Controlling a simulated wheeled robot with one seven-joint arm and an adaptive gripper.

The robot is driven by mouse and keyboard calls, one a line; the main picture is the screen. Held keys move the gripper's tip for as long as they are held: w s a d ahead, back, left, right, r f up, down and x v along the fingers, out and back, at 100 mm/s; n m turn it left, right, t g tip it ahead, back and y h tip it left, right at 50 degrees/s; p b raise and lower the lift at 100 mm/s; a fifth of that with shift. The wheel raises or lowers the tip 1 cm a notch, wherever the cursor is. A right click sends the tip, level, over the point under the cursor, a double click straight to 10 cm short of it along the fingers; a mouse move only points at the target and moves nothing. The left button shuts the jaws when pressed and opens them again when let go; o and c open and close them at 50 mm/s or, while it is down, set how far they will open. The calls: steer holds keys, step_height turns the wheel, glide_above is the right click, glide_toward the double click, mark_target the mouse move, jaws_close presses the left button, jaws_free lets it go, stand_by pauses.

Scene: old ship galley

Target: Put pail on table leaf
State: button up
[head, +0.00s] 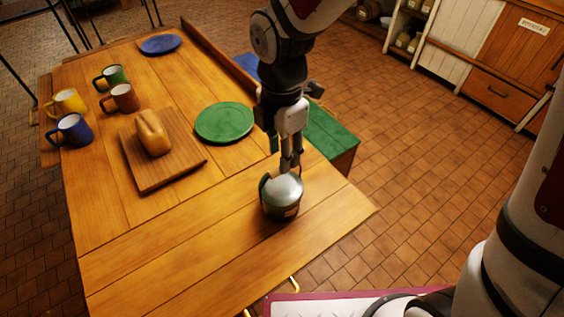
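The pail (283,198) is a small, rounded grey metal vessel with a dark band on its left side. It is upright at the near right part of the wooden table, over the table leaf (160,268), the plank section nearest me. My gripper (290,169) points straight down at the pail's top. Its fingers are close together and appear shut on the top of the pail, where the exact grip is hard to see. The pail looks to be at or very near the leaf's surface; any small gap under it cannot be made out.
A green plate (224,123) lies just behind the pail. A cutting board (178,169) with a loaf (152,133) is to the left. Several mugs and a blue plate (161,44) stand farther back. A green-topped bench (330,137) is beside the table. The leaf's left part is clear.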

step_height(320, 180, up, 6)
steer(key=s+d+r+m+t, duration=0.1)
steer(key=s+d+r+m, duration=0.25)
steer(key=d+m, duration=0.25)
steer(key=s+d+r+m+t, duration=0.1)
steer(key=s+d+r+m, duration=0.1)
steer(key=d+r+m, duration=0.35)
steer(key=s+d+m+t, duration=0.2)
steer(key=s+d+m, duration=0.5)
steer(key=s+m, duration=0.3)
steer(key=shift+s+r+m, duration=0.15)
steer(key=shift+r+m, duration=0.3)
steer(key=shift+m, duration=1.2)
